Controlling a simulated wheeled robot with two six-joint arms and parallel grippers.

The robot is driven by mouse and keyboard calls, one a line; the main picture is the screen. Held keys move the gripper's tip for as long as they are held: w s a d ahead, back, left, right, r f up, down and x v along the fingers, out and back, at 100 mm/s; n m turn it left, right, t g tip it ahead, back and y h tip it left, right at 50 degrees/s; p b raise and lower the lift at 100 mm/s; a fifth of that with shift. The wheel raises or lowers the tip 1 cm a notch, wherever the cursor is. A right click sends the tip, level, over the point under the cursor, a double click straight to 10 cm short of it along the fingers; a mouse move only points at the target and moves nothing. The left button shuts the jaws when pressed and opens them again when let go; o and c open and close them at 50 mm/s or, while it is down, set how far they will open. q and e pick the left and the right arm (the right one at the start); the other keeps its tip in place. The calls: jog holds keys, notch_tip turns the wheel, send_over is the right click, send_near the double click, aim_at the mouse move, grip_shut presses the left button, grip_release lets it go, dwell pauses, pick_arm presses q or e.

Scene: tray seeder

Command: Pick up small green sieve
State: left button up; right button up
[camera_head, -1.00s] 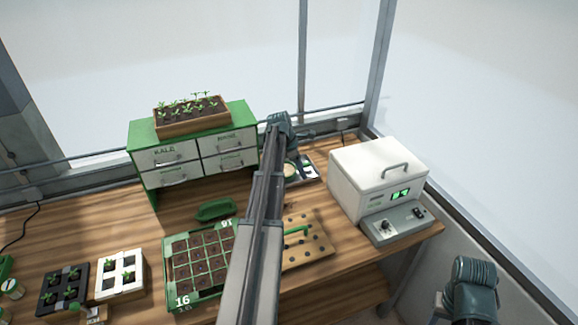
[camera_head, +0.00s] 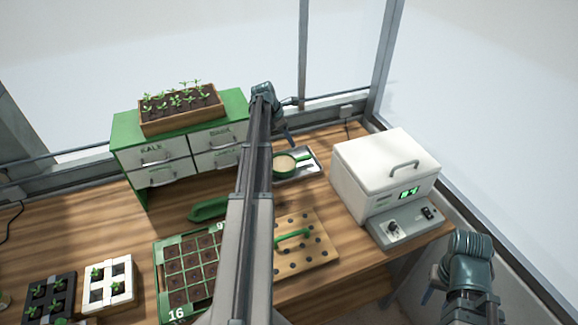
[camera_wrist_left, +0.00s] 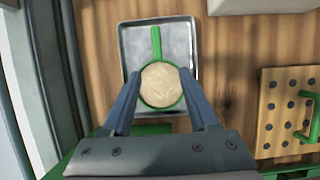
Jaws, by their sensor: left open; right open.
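The small green sieve (camera_head: 284,163) has a round beige middle and a straight green handle. It lies on a grey metal tray (camera_head: 314,164) at the back of the bench, right of the drawer cabinet. In the left wrist view the sieve (camera_wrist_left: 157,103) sits between the spread fingers of my left gripper (camera_wrist_left: 160,75), its handle pointing up the picture. My left gripper (camera_head: 289,136) is open and empty above the sieve; I cannot tell the exact height. My right gripper (camera_head: 430,295) is open, low at the right, away from the sieve and partly hidden.
A white box (camera_head: 385,165) with a control panel stands right of the tray. A pegboard with a green handle (camera_head: 320,255) and a seedling tray (camera_head: 162,262) lie in front. A green cabinet (camera_head: 130,175) stands behind left. My left arm hides part of the bench.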

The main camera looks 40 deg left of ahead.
pick_arm(q)
jog(key=b, duration=0.6)
send_over(299, 158)
jog(key=s, duration=0.3)
jog(key=f, duration=0.6)
jog(key=shift+w+a+f, duration=0.25)
jog(key=shift+a, duration=0.1)
jog(key=shift+w+d+f, duration=0.15)
jog(key=shift+w+f, duration=0.1)
jog(key=shift+f, duration=0.1)
jog(key=b+x, duration=0.4)
jog(key=shift+a+f+b, duration=0.3)
jog(key=shift+a+b, duration=0.05)
jog(key=shift+w+d+f+b, duration=0.15)
jog(key=shift+f+b, duration=0.25)
jog(key=shift+r, duration=0.1)
grip_shut()
